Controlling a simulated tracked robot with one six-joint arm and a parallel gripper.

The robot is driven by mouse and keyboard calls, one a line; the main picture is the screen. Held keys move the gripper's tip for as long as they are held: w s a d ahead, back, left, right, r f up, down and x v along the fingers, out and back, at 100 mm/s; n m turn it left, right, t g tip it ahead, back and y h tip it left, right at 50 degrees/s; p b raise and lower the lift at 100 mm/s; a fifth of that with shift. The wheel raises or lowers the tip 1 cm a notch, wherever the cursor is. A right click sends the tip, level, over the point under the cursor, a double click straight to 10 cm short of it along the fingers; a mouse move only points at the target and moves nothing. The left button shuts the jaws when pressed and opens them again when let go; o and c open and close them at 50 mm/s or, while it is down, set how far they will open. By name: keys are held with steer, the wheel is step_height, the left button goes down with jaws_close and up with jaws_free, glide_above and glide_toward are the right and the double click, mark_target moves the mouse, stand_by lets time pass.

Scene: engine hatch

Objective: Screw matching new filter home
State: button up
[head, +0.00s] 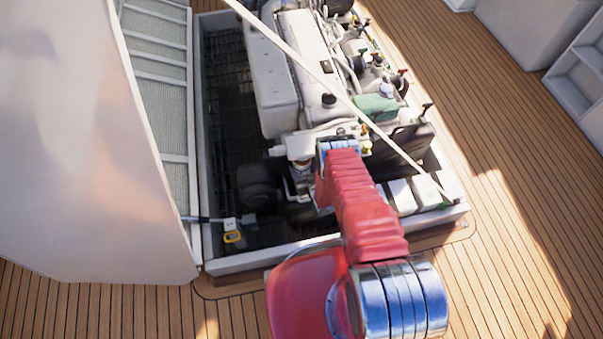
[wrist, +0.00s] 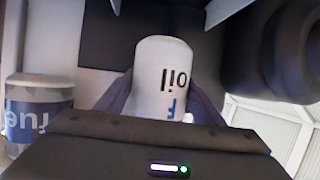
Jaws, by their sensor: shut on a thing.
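In the wrist view my gripper (wrist: 160,92) is shut on a white oil filter (wrist: 163,70), with one dark finger on each side of it. Its dark lettering reads "oil" and shows inverted, with a blue letter below. The filter's rounded far end points toward a dark block; I cannot tell whether it touches anything there. A second canister, the fuel filter (wrist: 40,115), stands to the left with a blue band and a grey end. In the head view my red arm reaches into the engine hatch, and the gripper's jaws and the filter cannot be made out.
A dark rounded part (wrist: 270,50) is close on the right in the wrist view. In the head view the white engine (head: 300,70) fills the hatch. A white strut (head: 310,75) crosses above it, and the raised hatch lid (head: 90,150) stands left. Open wooden deck (head: 520,230) lies right.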

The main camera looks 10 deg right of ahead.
steer(key=shift+w+r, duration=0.1)
steer(key=shift+w, duration=0.7)
steer(key=shift+s+r, duration=0.1)
steer(key=shift+r, duration=1.25)
stand_by(2.7)
steer(key=shift+c, duration=0.5)
steer(key=o, duration=1.3)
steer(key=shift+a+m+h, duration=0.1)
steer(key=shift+m+h, duration=0.4)
steer(key=shift+m+h, duration=0.5)
steer(key=shift+h, duration=0.1)
steer(key=shift+m+h, duration=0.3)
steer(key=shift+h, duration=0.1)
